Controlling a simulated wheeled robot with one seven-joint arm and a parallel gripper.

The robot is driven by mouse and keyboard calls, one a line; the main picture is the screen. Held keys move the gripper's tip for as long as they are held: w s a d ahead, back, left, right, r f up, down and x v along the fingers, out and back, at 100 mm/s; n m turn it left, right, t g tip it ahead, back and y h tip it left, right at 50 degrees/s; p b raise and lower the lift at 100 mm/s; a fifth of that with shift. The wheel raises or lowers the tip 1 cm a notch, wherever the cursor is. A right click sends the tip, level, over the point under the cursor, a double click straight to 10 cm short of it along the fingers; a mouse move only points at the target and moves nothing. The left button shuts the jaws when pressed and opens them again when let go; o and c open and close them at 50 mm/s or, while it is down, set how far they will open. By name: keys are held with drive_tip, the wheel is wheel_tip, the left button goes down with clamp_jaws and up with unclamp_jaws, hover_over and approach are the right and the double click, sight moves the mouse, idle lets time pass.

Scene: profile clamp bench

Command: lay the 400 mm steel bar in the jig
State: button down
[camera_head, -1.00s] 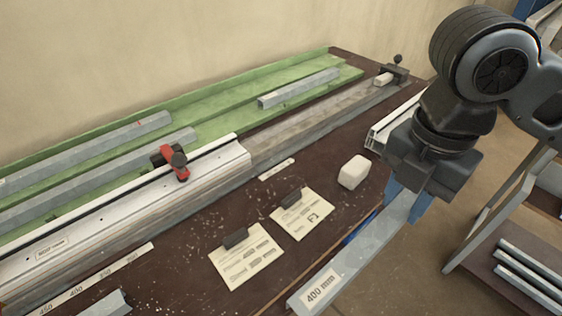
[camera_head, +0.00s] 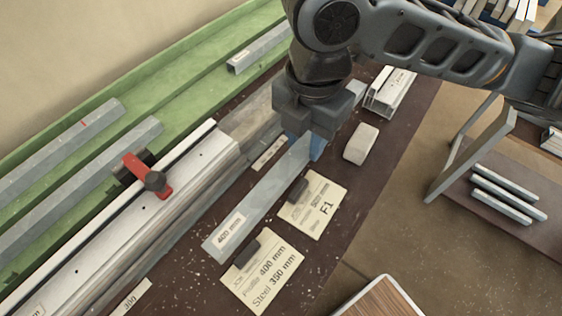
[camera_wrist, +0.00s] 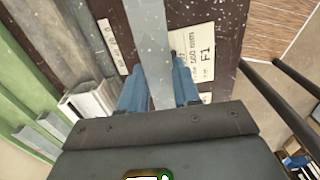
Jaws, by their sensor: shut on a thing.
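The steel bar (camera_head: 262,192), a flat grey bar with a "400 mm" label, is held over the bench, its labelled end pointing toward the lower left. My gripper (camera_head: 308,145) is shut on it near its far end; in the wrist view the blue fingers of my gripper (camera_wrist: 160,92) stand on both sides of the bar (camera_wrist: 150,40). The jig (camera_head: 150,215), a pale metal channel with a red-handled clamp (camera_head: 147,176), runs to the left of the bar, roughly parallel and apart from it. My gripper hides the bar's far end and part of the jig's far stretch.
Two paper cards (camera_head: 262,272) (camera_head: 318,204) with dark clips lie right of the bar. A white block (camera_head: 361,144) and white profiles (camera_head: 390,92) stand farther back. Green shelving (camera_head: 60,160) with grey bars lies behind the jig. A side rack (camera_head: 500,205) holds several bars.

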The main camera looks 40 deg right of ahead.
drive_tip(key=a, duration=0.1)
drive_tip(key=w+a+f, duration=0.1)
drive_tip(key=a+f, duration=0.1)
drive_tip(key=a, duration=0.1)
drive_tip(key=shift+w+f, duration=0.2)
drive_tip(key=shift+f, duration=2.1)
drive_tip(key=shift+f, duration=0.15)
drive_tip(key=c, duration=1.1)
unclamp_jaws()
wheel_tip(320, 180, up, 12)
drive_tip(key=p, duration=0.1)
